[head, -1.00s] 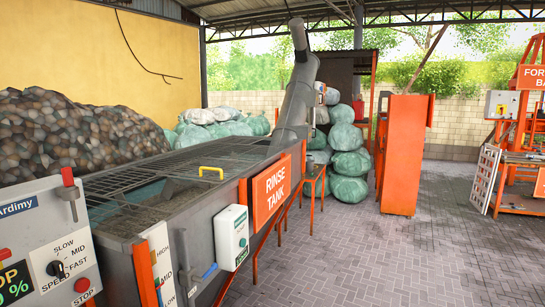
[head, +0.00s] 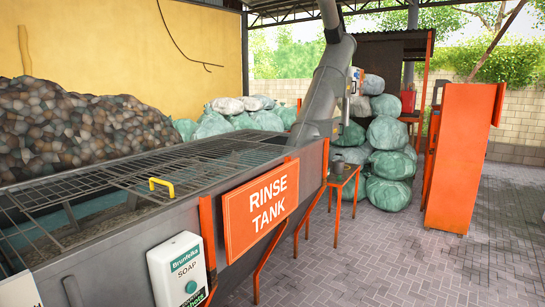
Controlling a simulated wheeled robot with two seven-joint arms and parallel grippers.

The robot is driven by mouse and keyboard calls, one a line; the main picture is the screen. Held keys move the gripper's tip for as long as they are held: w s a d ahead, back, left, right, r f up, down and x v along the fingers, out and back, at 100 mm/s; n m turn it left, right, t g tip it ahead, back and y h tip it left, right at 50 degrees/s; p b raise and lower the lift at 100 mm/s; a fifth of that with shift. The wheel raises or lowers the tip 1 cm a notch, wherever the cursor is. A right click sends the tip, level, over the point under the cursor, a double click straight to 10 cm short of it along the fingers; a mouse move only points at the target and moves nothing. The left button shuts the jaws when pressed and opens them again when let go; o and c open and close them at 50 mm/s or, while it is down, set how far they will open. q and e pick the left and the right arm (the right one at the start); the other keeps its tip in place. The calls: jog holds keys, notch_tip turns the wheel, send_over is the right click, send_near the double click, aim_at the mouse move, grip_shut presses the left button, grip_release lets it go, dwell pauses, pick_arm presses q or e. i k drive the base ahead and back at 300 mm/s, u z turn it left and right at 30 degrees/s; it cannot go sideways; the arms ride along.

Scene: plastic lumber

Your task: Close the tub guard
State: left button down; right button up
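The rinse tank (head: 100,262) is a long grey metal tub that runs from the lower left to the middle of the head view. Its guard is a dark wire mesh grid (head: 205,172) lying over the top, with a yellow handle (head: 161,187) near the front edge. The grid looks flat across the tub; I cannot tell whether it is fully seated. Water and dark material show under the mesh at the left. Neither of my grippers is in view.
A small stand (head: 342,178), green sacks (head: 388,165) and an orange cabinet (head: 461,158) stand beyond. The paved floor (head: 385,260) at right is clear.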

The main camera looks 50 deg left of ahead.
aim_at(169, 185)
jog(key=u, duration=0.5)
jog(key=i, duration=1.55)
jog(key=u, duration=1.1)
